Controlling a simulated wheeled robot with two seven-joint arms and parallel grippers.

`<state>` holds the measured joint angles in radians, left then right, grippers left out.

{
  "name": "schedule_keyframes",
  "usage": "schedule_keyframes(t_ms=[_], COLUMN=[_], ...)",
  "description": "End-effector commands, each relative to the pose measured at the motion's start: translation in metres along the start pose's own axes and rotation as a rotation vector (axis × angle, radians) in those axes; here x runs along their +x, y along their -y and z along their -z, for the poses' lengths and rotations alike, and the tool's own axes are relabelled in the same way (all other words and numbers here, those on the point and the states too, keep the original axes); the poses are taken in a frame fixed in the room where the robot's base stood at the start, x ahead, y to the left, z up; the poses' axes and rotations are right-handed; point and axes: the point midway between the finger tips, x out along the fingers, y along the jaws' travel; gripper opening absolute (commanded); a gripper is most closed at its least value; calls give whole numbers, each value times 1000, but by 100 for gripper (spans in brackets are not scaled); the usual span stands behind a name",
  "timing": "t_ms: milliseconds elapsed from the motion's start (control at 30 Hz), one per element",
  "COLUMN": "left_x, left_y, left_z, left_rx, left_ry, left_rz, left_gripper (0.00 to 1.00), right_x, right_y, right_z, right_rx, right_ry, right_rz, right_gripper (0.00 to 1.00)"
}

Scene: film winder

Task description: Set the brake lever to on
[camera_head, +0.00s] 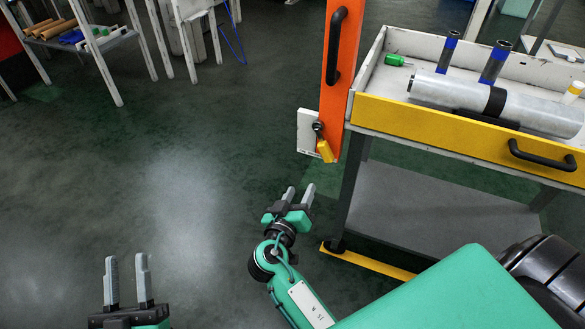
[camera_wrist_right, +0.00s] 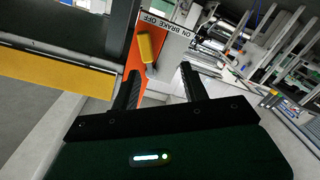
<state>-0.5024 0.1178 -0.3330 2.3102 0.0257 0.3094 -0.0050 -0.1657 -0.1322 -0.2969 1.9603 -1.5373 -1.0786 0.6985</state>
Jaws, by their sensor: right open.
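The brake lever (camera_head: 325,151) has a yellow handle on a dark pivot and hangs down, slightly tilted, beside the orange post. It is mounted at a small white plate (camera_head: 307,130). In the right wrist view the yellow lever (camera_wrist_right: 146,47) stands just beyond the fingers, near a plate (camera_wrist_right: 170,28) lettered ON, BRAKE and OFF. Which mark it points at I cannot tell. My right gripper (camera_head: 299,194) is open and empty, below the lever and apart from it; its fingers also show in the wrist view (camera_wrist_right: 160,71). My left gripper (camera_head: 127,263) is open and empty at the lower left, far from the lever.
The orange post (camera_head: 343,75) with a black handle (camera_head: 335,45) stands beside a cart with a yellow front (camera_head: 440,124). A large silver roll (camera_head: 450,95) lies on the cart. A lower shelf (camera_head: 420,205) is beneath.

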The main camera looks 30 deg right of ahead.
Motion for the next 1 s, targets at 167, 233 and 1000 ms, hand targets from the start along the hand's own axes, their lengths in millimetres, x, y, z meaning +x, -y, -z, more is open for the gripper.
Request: schedule_keyframes(t_ms=[167, 233, 1000], left_x=[-2, -1, 1], left_y=[-2, -2, 1], left_z=[25, 29, 51], left_rx=[-6, -6, 10], left_ry=[-75, -84, -215], left_rz=[-2, -3, -5], left_gripper=[36, 36, 36], right_x=[1, 6, 132], right_y=[-20, -22, -30], right_z=[10, 12, 14], right_rx=[53, 56, 52], right_ry=[-23, -26, -25], right_rz=[-71, -78, -73], right_gripper=[45, 45, 45])
